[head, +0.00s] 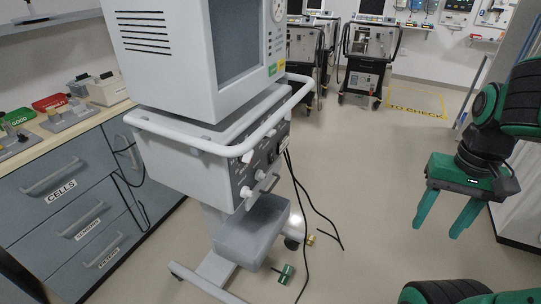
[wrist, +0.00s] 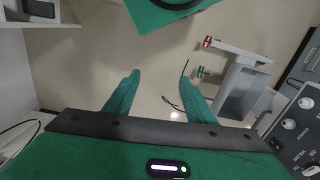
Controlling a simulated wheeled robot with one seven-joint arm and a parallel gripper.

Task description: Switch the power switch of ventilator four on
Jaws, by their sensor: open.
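A large pale ventilator (head: 170,60) on a wheeled stand fills the left and middle of the head view. Its side panel (head: 262,165) faces right and carries several knobs and a dark socket or switch area (head: 283,146). I cannot read a ventilator number or tell how the power switch is set. The dark panel (wrist: 299,128) also shows at the right edge of the wrist view, with white knobs. My gripper (head: 436,230) is open and empty, pointing down, well to the right of the panel. Its green fingers (wrist: 160,78) stand apart over bare floor in the wrist view.
A drawer cabinet (head: 70,205) with trays on top stands at left. Black cables (head: 312,205) hang to the floor, near a small green cylinder (head: 285,274). More ventilators (head: 368,50) stand at the back, by a yellow floor marking (head: 418,101).

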